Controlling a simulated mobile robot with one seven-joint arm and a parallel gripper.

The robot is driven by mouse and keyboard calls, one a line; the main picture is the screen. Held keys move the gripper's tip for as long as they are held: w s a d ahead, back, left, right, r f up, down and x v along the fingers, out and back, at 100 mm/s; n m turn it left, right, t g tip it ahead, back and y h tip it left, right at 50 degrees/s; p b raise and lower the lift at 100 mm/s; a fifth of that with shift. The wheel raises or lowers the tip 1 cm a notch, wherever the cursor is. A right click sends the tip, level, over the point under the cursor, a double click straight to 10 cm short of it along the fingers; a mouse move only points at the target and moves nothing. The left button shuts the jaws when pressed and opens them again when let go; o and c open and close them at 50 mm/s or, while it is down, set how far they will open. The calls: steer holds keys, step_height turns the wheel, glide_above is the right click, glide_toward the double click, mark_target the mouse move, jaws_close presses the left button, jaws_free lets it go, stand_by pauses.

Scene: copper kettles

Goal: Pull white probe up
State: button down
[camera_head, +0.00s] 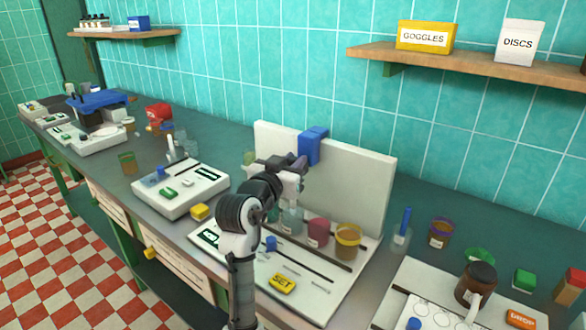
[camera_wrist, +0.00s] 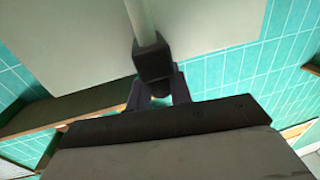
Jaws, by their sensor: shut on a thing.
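My gripper (camera_head: 296,168) is in front of the tall white back panel (camera_head: 350,185), above a row of jars. In the wrist view my gripper (camera_wrist: 155,90) is shut, its dark fingers at a dark block on a pale rod. I take this rod to be the white probe (camera_wrist: 143,22); it runs up and out of that picture. In the head view my arm and gripper mostly hide the probe, and I cannot tell whether its lower end is inside a jar. A clear jar (camera_head: 291,219) stands below my gripper.
A dark red jar (camera_head: 318,232) and an amber jar (camera_head: 347,242) stand right of the clear jar. A blue block (camera_head: 312,146) sits at the panel's top edge. A yellow SET button (camera_head: 282,284) is on the base in front. A wooden shelf (camera_head: 470,65) hangs at upper right.

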step_height(320, 180, up, 4)
steer(key=shift+f+p, duration=0.15)
steer(key=shift+p, duration=0.35)
steer(key=c, duration=1.3)
jaws_free()
steer(key=shift+f, duration=0.1)
steer(key=shift+s, duration=0.1)
steer(key=b+v, duration=0.4)
steer(key=v, duration=0.9)
steer(key=shift+s+a, duration=0.15)
steer(key=shift+s, duration=0.2)
